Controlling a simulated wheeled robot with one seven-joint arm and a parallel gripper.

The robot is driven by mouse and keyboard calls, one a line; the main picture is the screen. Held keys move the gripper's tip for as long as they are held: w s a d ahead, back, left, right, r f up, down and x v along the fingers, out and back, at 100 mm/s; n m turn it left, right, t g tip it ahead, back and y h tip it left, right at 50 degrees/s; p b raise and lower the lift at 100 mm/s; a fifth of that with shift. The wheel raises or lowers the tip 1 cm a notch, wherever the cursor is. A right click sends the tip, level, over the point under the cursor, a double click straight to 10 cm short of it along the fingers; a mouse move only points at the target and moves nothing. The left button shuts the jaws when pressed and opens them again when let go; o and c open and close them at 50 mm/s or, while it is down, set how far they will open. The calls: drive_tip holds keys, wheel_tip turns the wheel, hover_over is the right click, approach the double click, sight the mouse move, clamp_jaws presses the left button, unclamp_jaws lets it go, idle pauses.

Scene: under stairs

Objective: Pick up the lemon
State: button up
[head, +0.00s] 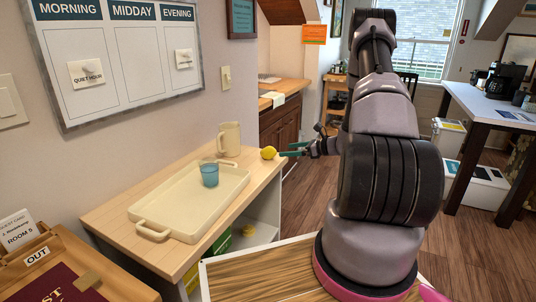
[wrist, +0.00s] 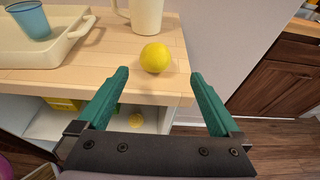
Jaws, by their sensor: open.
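The yellow lemon (head: 268,153) sits on the wooden top of a low cabinet (head: 110,222), near its right end. In the wrist view the lemon (wrist: 155,57) lies just beyond the fingertips, roughly midway between them and a little left. My gripper (wrist: 160,77) is open and empty, with green fingers spread apart. In the head view my gripper (head: 282,150) is close beside the lemon on its right, at about the height of the cabinet top. The lemon appears untouched.
A cream mug (head: 229,139) stands just behind the lemon. A cream tray (head: 160,232) holding a blue cup (head: 209,175) is to the left. The cabinet top's front edge is under the fingers. Yellow items (wrist: 134,119) lie on the shelf below. A wall rises behind.

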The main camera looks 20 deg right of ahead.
sight(271, 159)
drive_tip(key=x, duration=0.3)
drive_tip(key=shift+w+a, duration=0.1)
drive_tip(key=shift+a, duration=0.05)
drive_tip(key=shift+s+f+x, duration=0.1)
drive_tip(key=shift+f+x, duration=0.05)
drive_tip(key=shift+x, duration=0.75)
drive_tip(key=shift+s+f+x, duration=0.1)
drive_tip(key=shift+s+x, duration=0.05)
drive_tip(key=shift+x, duration=0.75)
drive_tip(key=shift+s+f+x, duration=0.1)
drive_tip(key=shift+f+x, duration=0.05)
drive_tip(key=shift+x, duration=0.75)
drive_tip(key=shift+a, duration=0.2)
drive_tip(key=c, duration=1.5)
wheel_tip(271, 159, up, 10)
drive_tip(key=o, duration=0.8)
clamp_jaws()
